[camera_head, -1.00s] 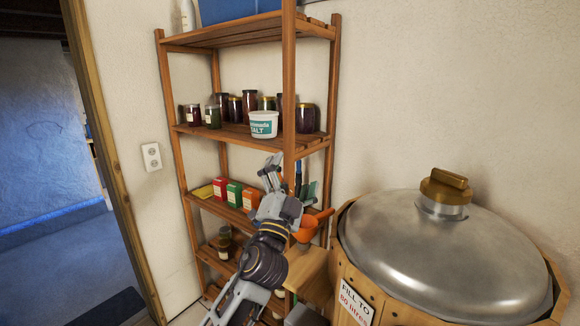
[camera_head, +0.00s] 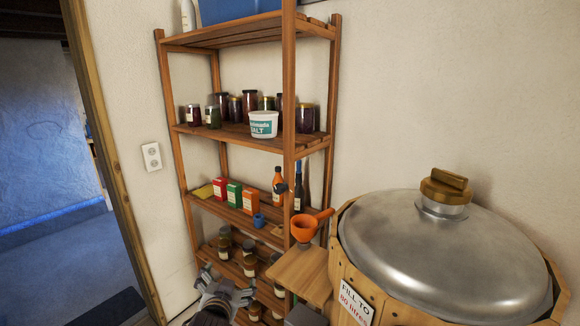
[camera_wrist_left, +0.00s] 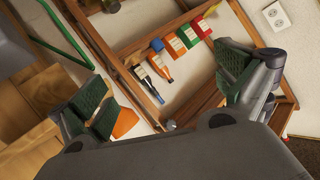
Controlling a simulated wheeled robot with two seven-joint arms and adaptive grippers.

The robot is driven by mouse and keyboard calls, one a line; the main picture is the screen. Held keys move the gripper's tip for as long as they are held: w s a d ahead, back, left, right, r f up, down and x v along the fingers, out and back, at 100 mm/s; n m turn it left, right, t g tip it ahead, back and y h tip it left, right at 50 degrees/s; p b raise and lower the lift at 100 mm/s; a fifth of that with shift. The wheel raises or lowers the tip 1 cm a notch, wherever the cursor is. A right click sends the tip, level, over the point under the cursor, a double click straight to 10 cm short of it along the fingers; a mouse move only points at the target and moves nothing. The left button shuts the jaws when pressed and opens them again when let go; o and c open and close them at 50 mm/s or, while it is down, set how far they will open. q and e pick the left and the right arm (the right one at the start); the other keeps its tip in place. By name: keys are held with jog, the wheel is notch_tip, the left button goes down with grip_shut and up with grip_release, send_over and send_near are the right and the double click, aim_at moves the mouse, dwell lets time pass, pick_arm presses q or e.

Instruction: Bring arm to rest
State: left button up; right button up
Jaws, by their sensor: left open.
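My left gripper (camera_head: 226,290) is low in the head view, in front of the lower part of the wooden shelf. It is open and empty; in the left wrist view its two green-padded fingers (camera_wrist_left: 168,95) stand wide apart with nothing between them. The wooden shelf (camera_head: 289,120) stands against the wall. My right arm and gripper are not in view.
An orange funnel (camera_head: 304,228) stands on a wooden ledge (camera_head: 300,272) beside the barrel with the metal lid (camera_head: 440,255). The shelf holds a salt tub (camera_head: 264,125), cartons (camera_head: 234,194), a blue cup (camera_head: 258,220), bottles (camera_head: 278,184) and several jars.

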pick_arm(q)
jog(key=s+a+f+n+g, duration=0.1)
jog(key=s+a+f+g, duration=0.15)
jog(key=s+f, duration=0.45)
jog(key=s+a+f+g+h, duration=0.1)
jog(key=s+f+g, duration=0.35)
jog(key=s, duration=0.55)
jog(key=s+a+f+n+g, duration=0.1)
jog(key=s+a+f+g, duration=0.15)
jog(key=s+f, duration=0.45)
jog(key=s+f+g, duration=0.1)
jog(key=s+f, duration=0.1)
jog(key=f, duration=1.4)
jog(key=s+f+g, duration=0.1)
jog(key=s+f, duration=0.1)
jog(key=f, duration=1.4)
jog(key=s+a+f, duration=0.2)
jog(key=s+f, duration=0.8)
jog(key=s, duration=0.1)
jog(key=s+a+f+g, duration=0.1)
jog(key=s+f, duration=0.8)
jog(key=s, duration=0.1)
jog(key=shift+s+a+f+m, duration=0.3)
jog(key=shift+s+a+f, duration=0.05)
jog(key=shift+a+f, duration=0.05)
